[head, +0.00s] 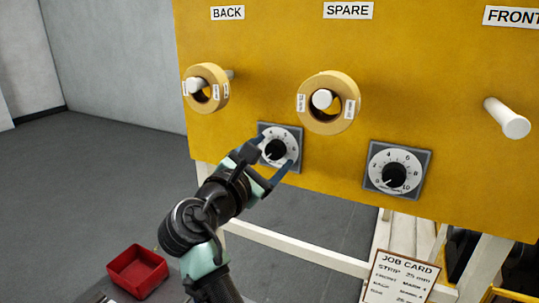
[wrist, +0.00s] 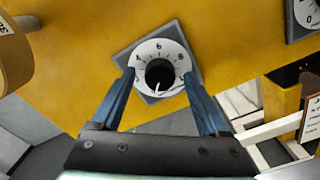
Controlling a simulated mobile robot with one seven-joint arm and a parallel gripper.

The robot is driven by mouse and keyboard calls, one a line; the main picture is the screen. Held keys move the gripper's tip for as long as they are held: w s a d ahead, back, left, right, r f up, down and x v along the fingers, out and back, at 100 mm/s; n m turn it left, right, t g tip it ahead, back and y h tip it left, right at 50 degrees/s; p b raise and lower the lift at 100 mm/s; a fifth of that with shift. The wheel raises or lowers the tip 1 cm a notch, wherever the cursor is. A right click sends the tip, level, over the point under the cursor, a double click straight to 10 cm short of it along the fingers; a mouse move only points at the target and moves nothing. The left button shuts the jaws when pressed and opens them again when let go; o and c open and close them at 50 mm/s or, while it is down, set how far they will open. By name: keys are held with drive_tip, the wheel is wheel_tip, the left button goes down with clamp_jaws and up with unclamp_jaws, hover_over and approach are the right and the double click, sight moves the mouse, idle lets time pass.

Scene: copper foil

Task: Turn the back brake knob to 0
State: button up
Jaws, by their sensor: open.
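The back brake knob (head: 276,149) is a black knob on a white numbered dial with a grey square plate, on the yellow panel below and right of the BACK label (head: 227,13). Its white pointer mark points to the lower left in the head view; the number there is not clear. My gripper (head: 274,152) is open, with one blue finger on each side of the knob. In the wrist view, the knob (wrist: 160,73) sits between the fingertips (wrist: 158,74), with gaps visible on both sides. The pointer mark faces down towards my gripper there.
A second dial (head: 397,172) is to the right. Yellow tape rolls hang on pegs under BACK (head: 219,75) and SPARE (head: 349,118). A bare white peg (head: 507,118) sticks out under FRONT. A red bin (head: 137,271) and a job card (head: 400,281) are below.

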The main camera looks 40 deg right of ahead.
drive_tip(key=shift+a, duration=0.1)
drive_tip(key=shift+s+a+f, duration=0.1)
drive_tip(key=shift+s+a, duration=0.05)
drive_tip(key=shift+a, duration=0.1)
drive_tip(key=b+v, duration=0.5)
drive_tip(key=v, duration=0.7)
drive_tip(key=shift+a+b, duration=0.15)
drive_tip(key=shift+b, duration=0.15)
